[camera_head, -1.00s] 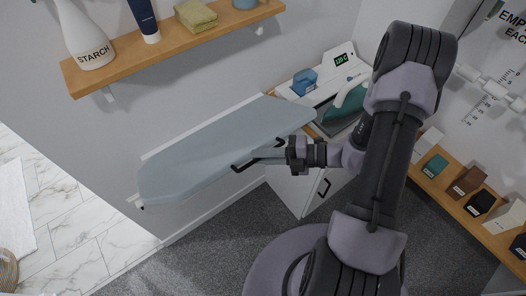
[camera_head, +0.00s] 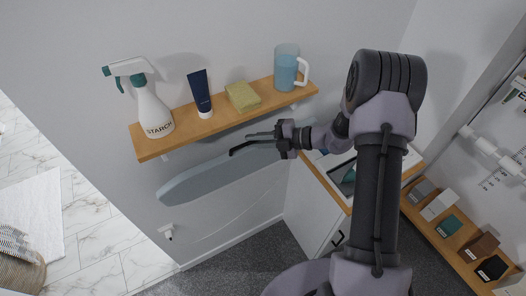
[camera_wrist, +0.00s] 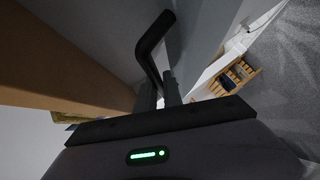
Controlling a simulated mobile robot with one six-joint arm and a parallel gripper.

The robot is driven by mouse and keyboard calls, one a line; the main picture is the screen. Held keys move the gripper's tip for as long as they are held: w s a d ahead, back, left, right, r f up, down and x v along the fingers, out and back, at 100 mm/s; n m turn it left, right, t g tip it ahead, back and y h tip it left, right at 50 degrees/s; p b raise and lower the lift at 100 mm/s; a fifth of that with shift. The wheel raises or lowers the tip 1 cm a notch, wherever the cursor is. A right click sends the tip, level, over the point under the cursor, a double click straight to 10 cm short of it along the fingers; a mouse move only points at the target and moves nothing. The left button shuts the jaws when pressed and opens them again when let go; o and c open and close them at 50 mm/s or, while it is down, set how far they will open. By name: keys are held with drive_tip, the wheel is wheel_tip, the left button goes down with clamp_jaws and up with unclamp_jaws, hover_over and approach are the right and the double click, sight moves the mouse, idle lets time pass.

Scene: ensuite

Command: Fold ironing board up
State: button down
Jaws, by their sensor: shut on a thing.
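The pale blue ironing board (camera_head: 207,180) is tilted up steeply against the wall under the shelf, its rounded end pointing left. The exact grip contact is hard to see, and the shelf and my gripper hide part of the board's upper edge.
The wooden shelf (camera_head: 225,118) is close above, holding a starch spray bottle (camera_head: 153,110), a dark tube (camera_head: 200,92), a sponge (camera_head: 242,96) and a blue jug (camera_head: 287,70). A cabinet (camera_head: 318,210) with an iron stands right. A wall socket with plug (camera_head: 168,230) is below.

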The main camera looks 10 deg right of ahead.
drive_tip(key=shift+w+a+r, duration=0.15)
drive_tip(key=shift+w, duration=0.25)
drive_tip(key=shift+w+a+r, duration=0.1)
drive_tip(key=shift+w+r, duration=0.05)
drive_tip(key=shift+w, duration=0.2)
drive_tip(key=c, duration=1.5)
unclamp_jaws()
drive_tip(key=shift+c, duration=0.2)
drive_tip(key=shift+o, duration=0.3)
drive_tip(key=shift+s, duration=0.1)
